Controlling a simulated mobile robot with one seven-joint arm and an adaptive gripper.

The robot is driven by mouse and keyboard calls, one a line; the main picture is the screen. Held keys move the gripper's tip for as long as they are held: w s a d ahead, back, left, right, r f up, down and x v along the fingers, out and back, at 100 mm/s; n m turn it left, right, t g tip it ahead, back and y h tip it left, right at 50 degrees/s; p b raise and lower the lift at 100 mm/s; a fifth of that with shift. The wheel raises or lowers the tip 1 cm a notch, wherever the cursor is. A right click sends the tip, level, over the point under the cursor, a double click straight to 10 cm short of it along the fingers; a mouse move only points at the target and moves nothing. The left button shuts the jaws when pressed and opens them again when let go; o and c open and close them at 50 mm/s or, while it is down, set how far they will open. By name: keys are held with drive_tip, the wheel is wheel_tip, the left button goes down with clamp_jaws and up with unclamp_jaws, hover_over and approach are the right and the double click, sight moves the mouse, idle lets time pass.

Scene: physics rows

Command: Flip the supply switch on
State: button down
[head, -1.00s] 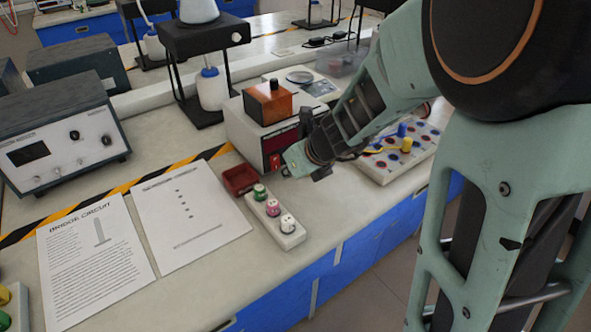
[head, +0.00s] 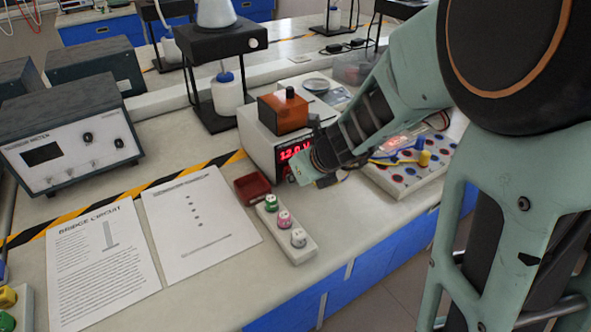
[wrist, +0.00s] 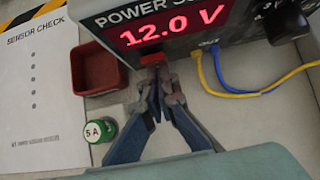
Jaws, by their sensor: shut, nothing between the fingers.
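The power supply is a pale box (head: 262,147) on the bench in the head view, with a lit red display reading 12.0 V, which is large in the wrist view (wrist: 170,28). A red switch (wrist: 153,59) sits on its front face below the display. My gripper (wrist: 160,78) is shut and empty, its fingertips just below and close to the switch; I cannot tell whether they touch it. In the head view my gripper (head: 318,178) is in front of the supply and hides part of its front.
A small red tray (wrist: 95,65) and a strip of coloured knobs, the green one marked 5 A (wrist: 101,129), lie left of my gripper. Blue and yellow wires (wrist: 250,88) run at right to a peg board (head: 407,180). An orange box (head: 284,112) sits on the supply.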

drive_tip(key=shift+r, duration=0.15)
drive_tip(key=shift+r+p, duration=0.8)
drive_tip(key=shift+p, duration=0.05)
drive_tip(key=shift+w, duration=0.1)
